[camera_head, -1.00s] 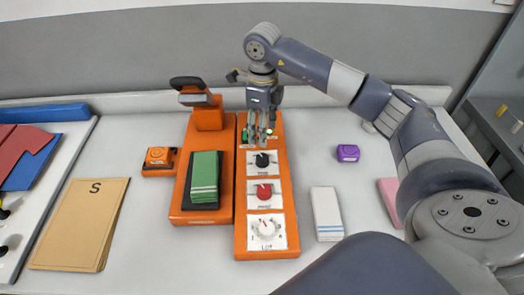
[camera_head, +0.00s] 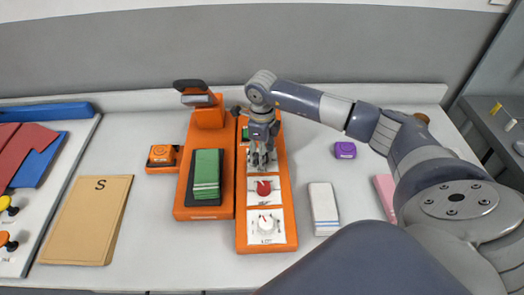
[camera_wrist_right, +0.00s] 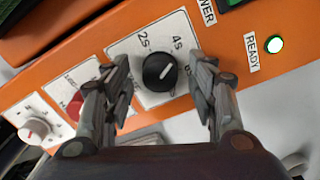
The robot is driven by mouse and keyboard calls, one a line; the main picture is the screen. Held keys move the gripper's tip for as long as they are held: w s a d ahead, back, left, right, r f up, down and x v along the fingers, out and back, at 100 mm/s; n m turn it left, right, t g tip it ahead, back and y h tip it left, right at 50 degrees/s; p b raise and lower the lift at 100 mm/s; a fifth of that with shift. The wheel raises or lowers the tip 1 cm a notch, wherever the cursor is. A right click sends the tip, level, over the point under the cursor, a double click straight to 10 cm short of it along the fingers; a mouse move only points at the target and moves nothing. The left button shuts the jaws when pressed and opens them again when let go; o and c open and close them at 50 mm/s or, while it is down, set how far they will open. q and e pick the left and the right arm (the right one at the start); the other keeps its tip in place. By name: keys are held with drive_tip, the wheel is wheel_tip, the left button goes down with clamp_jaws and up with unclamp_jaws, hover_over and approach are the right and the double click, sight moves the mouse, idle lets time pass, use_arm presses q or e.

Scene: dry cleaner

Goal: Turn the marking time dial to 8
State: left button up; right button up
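The marking time dial is a black round knob (camera_wrist_right: 158,72) on a white plate marked 2S and 4S, with a further label partly hidden by a finger. Its white pointer line slants toward the upper right in the wrist view. My right gripper (camera_wrist_right: 164,76) is open, with one finger on each side of the knob and gaps visible between them. In the head view my right gripper (camera_head: 262,158) is over this dial and mostly hides it. My left gripper is not in view.
The orange panel (camera_head: 283,215) also carries a red knob (camera_head: 264,188), a white knob (camera_head: 267,224) and a lit READY lamp (camera_wrist_right: 273,44). A white striped cloth (camera_head: 323,208) lies to the right.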

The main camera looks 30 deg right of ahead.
drive_tip(key=c, duration=0.9)
drive_tip(key=shift+c, duration=0.3)
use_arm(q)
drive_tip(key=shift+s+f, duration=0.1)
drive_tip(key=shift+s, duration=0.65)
